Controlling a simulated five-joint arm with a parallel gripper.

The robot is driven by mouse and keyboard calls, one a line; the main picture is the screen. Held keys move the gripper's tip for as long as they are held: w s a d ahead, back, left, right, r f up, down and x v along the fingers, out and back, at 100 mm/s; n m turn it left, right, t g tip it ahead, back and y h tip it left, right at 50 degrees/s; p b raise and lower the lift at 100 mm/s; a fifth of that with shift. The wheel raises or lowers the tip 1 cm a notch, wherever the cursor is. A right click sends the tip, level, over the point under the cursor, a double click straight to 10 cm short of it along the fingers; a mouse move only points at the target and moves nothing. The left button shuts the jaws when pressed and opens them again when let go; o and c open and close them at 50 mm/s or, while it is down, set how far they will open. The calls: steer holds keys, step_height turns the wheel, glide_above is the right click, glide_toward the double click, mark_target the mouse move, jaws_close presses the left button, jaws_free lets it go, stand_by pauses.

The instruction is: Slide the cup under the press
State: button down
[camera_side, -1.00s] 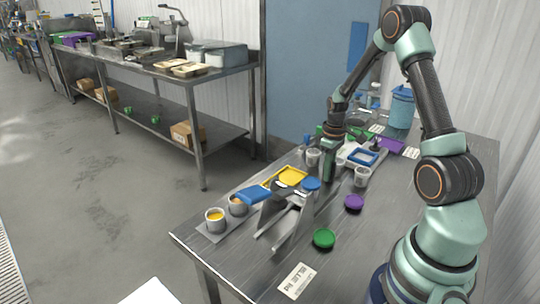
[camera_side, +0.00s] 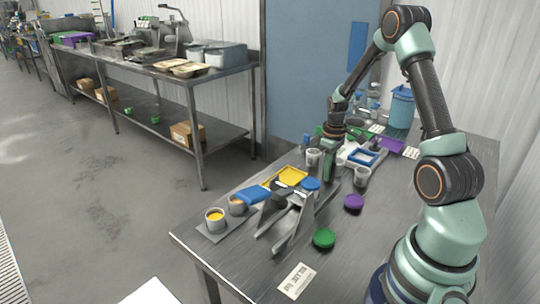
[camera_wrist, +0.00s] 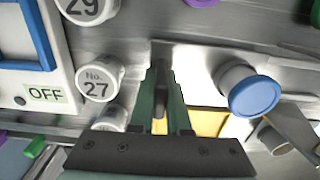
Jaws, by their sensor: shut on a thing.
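A white cup with a blue lid (camera_wrist: 254,96) stands to the right of my gripper (camera_wrist: 160,108) in the wrist view, apart from the fingers. Its lid (camera_side: 311,184) also shows in the side view, beside the grey metal press (camera_side: 281,212). My gripper (camera_side: 327,174) points down behind and to the right of that cup. Its green fingers are shut on a narrow grey thing (camera_wrist: 160,92), which I cannot identify. Part of the press (camera_wrist: 296,126) shows at the right edge of the wrist view.
White cups marked 27 (camera_wrist: 98,82) and 29 (camera_wrist: 86,8) stand left of my fingers. A yellow tray (camera_side: 303,172) lies behind the press.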

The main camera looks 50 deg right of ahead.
mark_target(301, 205)
steer(key=a, duration=1.4)
steer(key=shift+a, duration=0.3)
steer(key=c, duration=0.9)
jaws_free()
steer(key=shift+d+r, duration=0.1)
steer(key=shift+r, duration=0.05)
step_height(301, 205, up, 12)
steer(key=shift+f, duration=0.1)
